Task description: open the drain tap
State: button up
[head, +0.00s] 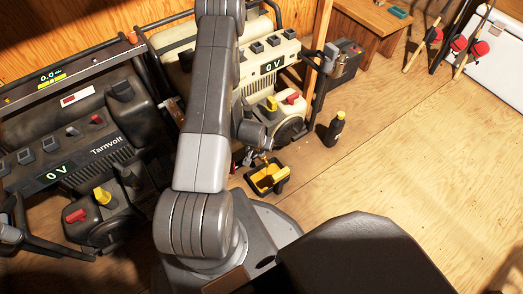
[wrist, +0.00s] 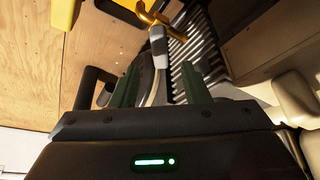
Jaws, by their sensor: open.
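The drain tap shows in the wrist view as a brass fitting (wrist: 165,22) with a pale grey lever (wrist: 158,48) on it. My gripper (wrist: 160,66) is open, with its two dark green fingers pointing toward the tap. The lever's end appears between or just beyond the fingertips; I cannot tell whether they touch it. In the head view my arm hides most of the gripper and the tap, low at the front of the cream generator (head: 268,75).
A yellow and black tray (head: 252,186) sits on the floor below the cream generator. A dark bottle (head: 334,130) stands to its right. A dark Tarnvolt generator (head: 105,150) is at left. Wooden floor (head: 400,140) is clear to the right, with a white chest (head: 500,50) beyond.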

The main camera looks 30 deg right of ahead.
aim_at(262, 152)
jog(key=b+x, duration=0.1)
jog(key=x, duration=0.6)
jog(key=shift+f+b, duration=0.25)
jog(key=shift+b, duration=0.1)
grip_shut()
